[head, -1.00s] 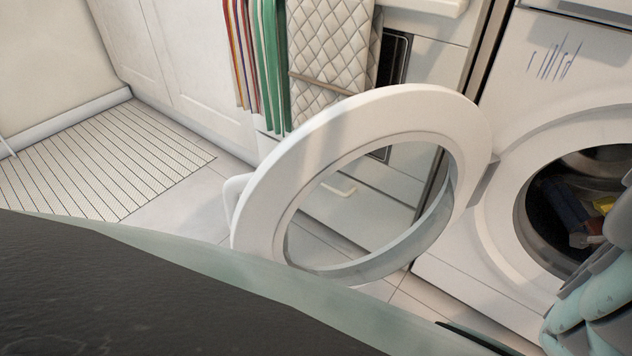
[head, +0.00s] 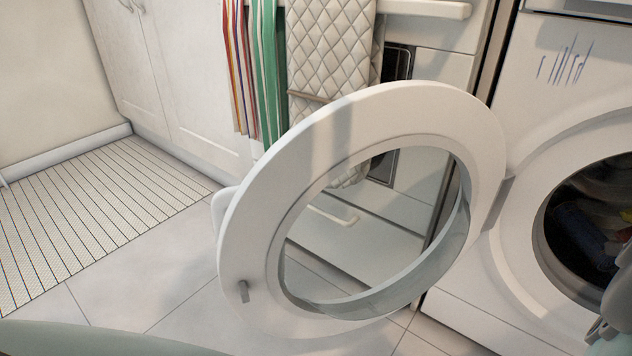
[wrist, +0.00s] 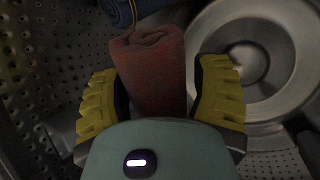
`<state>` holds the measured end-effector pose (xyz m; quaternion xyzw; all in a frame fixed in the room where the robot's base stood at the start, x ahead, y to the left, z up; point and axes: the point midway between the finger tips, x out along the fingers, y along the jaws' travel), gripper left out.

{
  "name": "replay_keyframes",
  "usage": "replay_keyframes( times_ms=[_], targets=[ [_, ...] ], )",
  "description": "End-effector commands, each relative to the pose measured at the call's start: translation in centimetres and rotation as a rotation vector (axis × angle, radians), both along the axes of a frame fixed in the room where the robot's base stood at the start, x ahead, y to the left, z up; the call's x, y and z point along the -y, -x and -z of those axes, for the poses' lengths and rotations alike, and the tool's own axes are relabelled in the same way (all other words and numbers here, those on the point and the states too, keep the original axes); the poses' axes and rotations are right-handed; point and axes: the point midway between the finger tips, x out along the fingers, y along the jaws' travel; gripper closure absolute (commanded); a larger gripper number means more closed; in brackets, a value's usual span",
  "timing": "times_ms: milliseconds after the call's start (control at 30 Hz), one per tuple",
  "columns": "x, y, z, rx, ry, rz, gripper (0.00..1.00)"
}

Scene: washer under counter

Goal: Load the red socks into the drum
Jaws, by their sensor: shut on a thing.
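In the wrist view, my gripper (wrist: 160,98) has its two yellow ribbed fingers on either side of a rolled, dull red cloth, the red socks (wrist: 148,72), and is shut on it. The socks are inside the metal drum (wrist: 38,72), whose perforated wall shows at the left. In the head view, the dark drum opening (head: 592,222) of the washer is at the right edge, with clothes inside. Part of my arm covers its lower right. The socks and my gripper's fingers cannot be made out in the head view.
The white round washer door (head: 262,225) stands wide open left of the opening. In the wrist view, a dark blue rolled cloth (wrist: 128,10) lies just beyond the socks. Striped and quilted towels (head: 330,50) hang behind the door.

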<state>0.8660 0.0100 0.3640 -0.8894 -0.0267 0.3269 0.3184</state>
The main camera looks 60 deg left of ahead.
Motion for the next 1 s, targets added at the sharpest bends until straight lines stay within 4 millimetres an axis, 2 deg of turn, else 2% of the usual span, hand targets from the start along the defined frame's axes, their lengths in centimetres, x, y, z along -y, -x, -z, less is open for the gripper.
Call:
replay_keyframes(
  times_ms=[33, 300, 733, 1000],
  targets=[
    [-0.1, 0.0, 0.0, 0.0, 0.0, -0.002, 0.28],
    [-0.1, 0.0, 0.0, 0.001, 0.0, -0.001, 0.01],
    [0.1, 0.2, -0.3, 0.005, -0.001, 0.001, 0.0],
    [0.4, 1.4, -1.0, 0.004, -0.005, -0.001, 0.0]
  ],
)
